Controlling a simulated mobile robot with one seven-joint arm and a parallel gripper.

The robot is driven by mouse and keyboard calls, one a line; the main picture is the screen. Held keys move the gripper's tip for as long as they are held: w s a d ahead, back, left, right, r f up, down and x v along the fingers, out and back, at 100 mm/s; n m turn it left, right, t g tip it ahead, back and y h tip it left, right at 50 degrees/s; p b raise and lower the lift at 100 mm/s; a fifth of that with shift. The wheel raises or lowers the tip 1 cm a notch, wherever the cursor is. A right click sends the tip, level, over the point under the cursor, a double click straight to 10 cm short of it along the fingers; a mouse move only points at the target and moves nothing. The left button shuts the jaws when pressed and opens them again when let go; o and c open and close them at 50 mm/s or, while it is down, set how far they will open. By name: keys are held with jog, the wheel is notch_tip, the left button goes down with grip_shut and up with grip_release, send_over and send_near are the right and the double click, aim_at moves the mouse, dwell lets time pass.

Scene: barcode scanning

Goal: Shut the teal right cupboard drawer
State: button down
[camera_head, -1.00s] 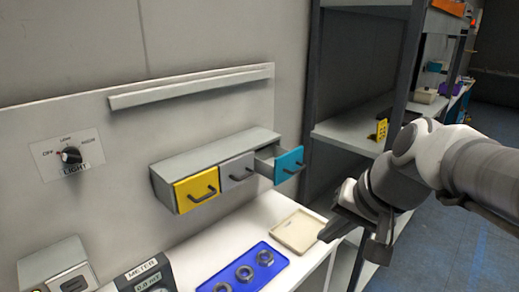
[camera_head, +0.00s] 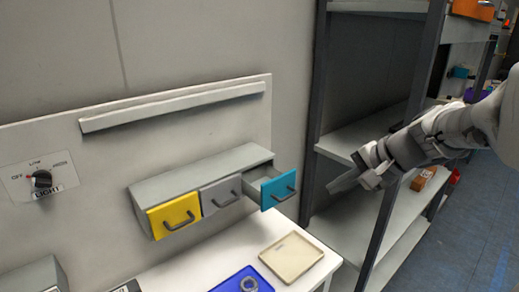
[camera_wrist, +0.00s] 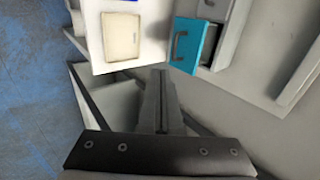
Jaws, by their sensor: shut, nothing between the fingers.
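The teal right cupboard drawer (camera_head: 279,190) is pulled out of the grey wall cupboard (camera_head: 205,170), with its dark handle on the front. It also shows in the wrist view, where the teal front (camera_wrist: 192,45) and part of its open inside are visible. My gripper (camera_head: 335,187) is to the right of the drawer, apart from it, in front of the shelf rack. In the wrist view my gripper (camera_wrist: 157,75) is shut with nothing between the fingers, its tips below and left of the teal front.
The yellow drawer (camera_head: 174,215) and grey drawer (camera_head: 221,195) beside it look closed. A beige tray (camera_head: 291,258) and a blue tray (camera_head: 232,284) lie on the white table below. A dark-framed shelf rack (camera_head: 392,195) stands at the right.

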aim_at(280, 176)
jog(key=w+a+r+x, duration=0.1)
jog(key=x, duration=1.2)
jog(key=shift+r+p, duration=0.3)
jog(key=shift+p, duration=0.15)
jog(key=shift+w+a, duration=0.1)
jog(key=w+a, duration=0.1)
jog(key=w, duration=0.1)
jog(key=w+a, duration=0.4)
jog(key=w, duration=0.1)
jog(key=shift+a+p, duration=0.1)
jog(key=shift+p, duration=0.25)
